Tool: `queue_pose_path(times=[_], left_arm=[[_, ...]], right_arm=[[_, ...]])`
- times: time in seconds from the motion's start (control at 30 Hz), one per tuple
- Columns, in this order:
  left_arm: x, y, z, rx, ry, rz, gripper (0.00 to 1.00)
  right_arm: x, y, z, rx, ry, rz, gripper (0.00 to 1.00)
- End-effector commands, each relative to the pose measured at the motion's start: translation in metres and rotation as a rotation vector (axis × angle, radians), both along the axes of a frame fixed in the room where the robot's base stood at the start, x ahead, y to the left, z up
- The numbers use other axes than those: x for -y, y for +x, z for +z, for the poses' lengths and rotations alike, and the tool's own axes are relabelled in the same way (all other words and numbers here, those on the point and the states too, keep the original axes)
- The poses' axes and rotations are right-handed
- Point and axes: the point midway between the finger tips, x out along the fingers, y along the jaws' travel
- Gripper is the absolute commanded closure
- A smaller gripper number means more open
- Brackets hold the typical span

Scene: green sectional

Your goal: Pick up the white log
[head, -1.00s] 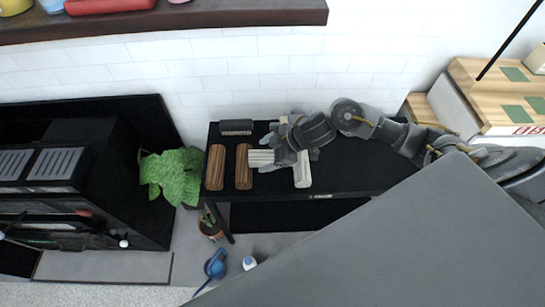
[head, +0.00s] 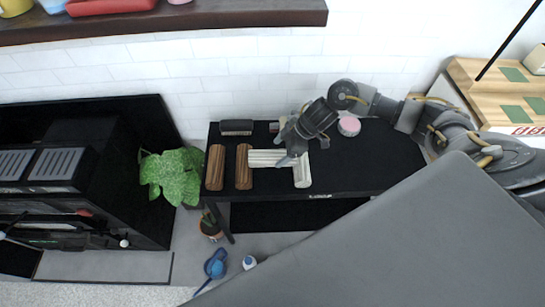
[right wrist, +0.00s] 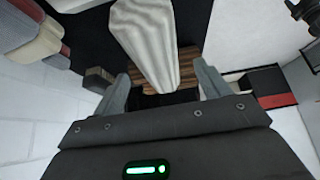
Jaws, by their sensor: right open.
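A white log (head: 264,158) lies sideways on the black table, its right end near a second white log (head: 302,175) that lies lengthwise. Whether the two touch I cannot tell. My right gripper (head: 284,144) is open at the white logs, partly hiding them. In the right wrist view a white log (right wrist: 146,40) reaches down between the spread fingers of the right gripper (right wrist: 162,72), with no clear contact on either side. Which of the two logs this is I cannot tell. My left gripper is not in view.
Two brown logs (head: 215,167) (head: 243,166) lie to the left on the black table (head: 375,165). A dark block (head: 236,127) and a pink-topped round item (head: 349,126) sit toward the wall. A leafy plant (head: 174,174) stands left of the table. The table's right part is clear.

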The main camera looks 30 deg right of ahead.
Motion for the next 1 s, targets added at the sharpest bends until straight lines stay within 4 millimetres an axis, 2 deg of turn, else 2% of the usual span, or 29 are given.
queue_pose_path(times=[0.17, 0.5, 0.77, 1.0], left_arm=[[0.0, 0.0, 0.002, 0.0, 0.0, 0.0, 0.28], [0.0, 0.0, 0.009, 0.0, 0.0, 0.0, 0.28], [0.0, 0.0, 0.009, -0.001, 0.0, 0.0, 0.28], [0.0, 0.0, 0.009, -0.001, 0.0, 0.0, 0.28]], right_arm=[[-0.003, 0.002, -0.005, -0.002, 0.001, -0.002, 0.24], [-0.023, 0.014, -0.042, 0.0, 0.001, -0.001, 0.24], [-0.023, 0.014, -0.045, 0.001, 0.0, -0.001, 0.24], [-0.023, 0.014, -0.044, 0.001, 0.0, -0.001, 0.55]])
